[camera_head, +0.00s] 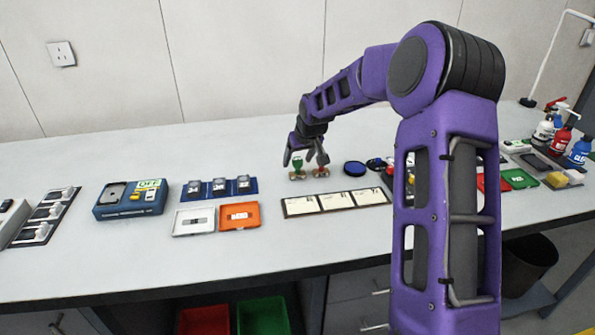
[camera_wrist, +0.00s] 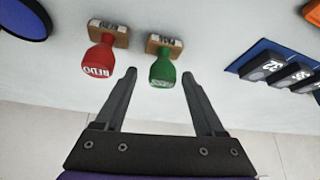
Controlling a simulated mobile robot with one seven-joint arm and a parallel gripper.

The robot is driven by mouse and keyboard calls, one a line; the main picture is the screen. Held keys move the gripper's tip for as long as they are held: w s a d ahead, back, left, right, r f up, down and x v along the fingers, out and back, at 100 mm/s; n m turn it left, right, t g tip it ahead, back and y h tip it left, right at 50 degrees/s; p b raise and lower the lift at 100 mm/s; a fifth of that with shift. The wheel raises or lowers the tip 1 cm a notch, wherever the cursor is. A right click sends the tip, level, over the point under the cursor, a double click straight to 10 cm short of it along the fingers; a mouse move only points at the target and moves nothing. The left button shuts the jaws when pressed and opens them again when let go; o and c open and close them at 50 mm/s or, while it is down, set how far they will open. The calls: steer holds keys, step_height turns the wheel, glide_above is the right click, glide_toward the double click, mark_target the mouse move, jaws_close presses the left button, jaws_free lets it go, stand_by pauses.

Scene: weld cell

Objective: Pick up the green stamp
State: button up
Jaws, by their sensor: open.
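The green stamp (camera_head: 297,167) stands on the table below my gripper in the head view. In the wrist view the green stamp (camera_wrist: 163,68) shows its green handle and wooden base, lying between the lines of my two fingers and just past their tips. My gripper (camera_head: 306,158) is open and empty, with its fingers pointing down. In the wrist view my gripper (camera_wrist: 160,75) has its fingertips spread on both sides of the green handle. Whether a finger touches it, I cannot tell. A red stamp (camera_wrist: 101,56) stands beside it, outside the finger at the left of the wrist view.
A dark blue ink pad (camera_head: 354,168) lies right of the stamps. A strip of white cards (camera_head: 318,203) lies in front. A blue rack (camera_head: 219,188) and an orange tray (camera_head: 239,217) are left. The table behind the stamps is clear.

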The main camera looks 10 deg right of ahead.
mark_target(296, 165)
steer(key=x, duration=0.3)
steer(key=shift+a+f, duration=0.15)
steer(key=shift+f, duration=0.15)
jaws_close()
